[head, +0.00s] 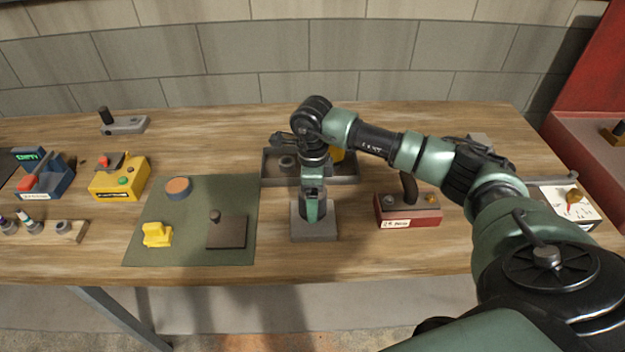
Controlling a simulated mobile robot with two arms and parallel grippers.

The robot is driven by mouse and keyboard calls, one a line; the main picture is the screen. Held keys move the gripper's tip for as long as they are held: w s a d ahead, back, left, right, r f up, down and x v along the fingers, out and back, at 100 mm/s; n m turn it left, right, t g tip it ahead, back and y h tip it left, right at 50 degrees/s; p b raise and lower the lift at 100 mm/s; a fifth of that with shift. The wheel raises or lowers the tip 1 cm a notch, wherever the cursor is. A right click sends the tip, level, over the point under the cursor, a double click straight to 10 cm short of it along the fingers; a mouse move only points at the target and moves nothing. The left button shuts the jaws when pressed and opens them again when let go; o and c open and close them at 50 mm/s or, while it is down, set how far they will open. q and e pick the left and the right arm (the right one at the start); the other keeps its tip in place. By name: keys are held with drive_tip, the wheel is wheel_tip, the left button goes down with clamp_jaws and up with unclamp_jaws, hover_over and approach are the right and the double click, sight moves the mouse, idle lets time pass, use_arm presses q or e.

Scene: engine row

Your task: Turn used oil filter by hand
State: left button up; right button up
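My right arm reaches in from the right, and its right gripper (313,212) points straight down over a grey square block (314,234) near the table's front. A dark round part, perhaps the used oil filter, seems to stand on this block between or behind the fingers. The gripper covers most of it, so I cannot tell whether the fingers touch it or are closed on it. My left gripper is not in view.
A green mat (190,222) to the left holds a yellow block (157,235), a brown block (227,232) and an orange-topped disc (178,187). A grey tray (275,178) lies behind the gripper. A red box (408,210) stands close to its right. Yellow and blue devices stand farther left.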

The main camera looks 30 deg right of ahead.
drive_tip(key=shift+f+p, duration=0.3)
drive_tip(key=shift+f, duration=1.05)
drive_tip(key=c, duration=1.8)
drive_tip(key=shift+b, duration=0.4)
drive_tip(key=shift+c, duration=0.2)
drive_tip(key=n+b, duration=0.5)
drive_tip(key=n, duration=0.3)
drive_tip(key=shift+f, duration=0.1)
drive_tip(key=n+b, duration=0.3)
drive_tip(key=n, duration=0.2)
drive_tip(key=shift+n, duration=0.3)
drive_tip(key=n+b, duration=0.1)
drive_tip(key=n, duration=0.2)
drive_tip(key=shift+r+b, duration=0.2)
drive_tip(key=shift+b, duration=0.2)
drive_tip(key=shift+n, duration=0.3)
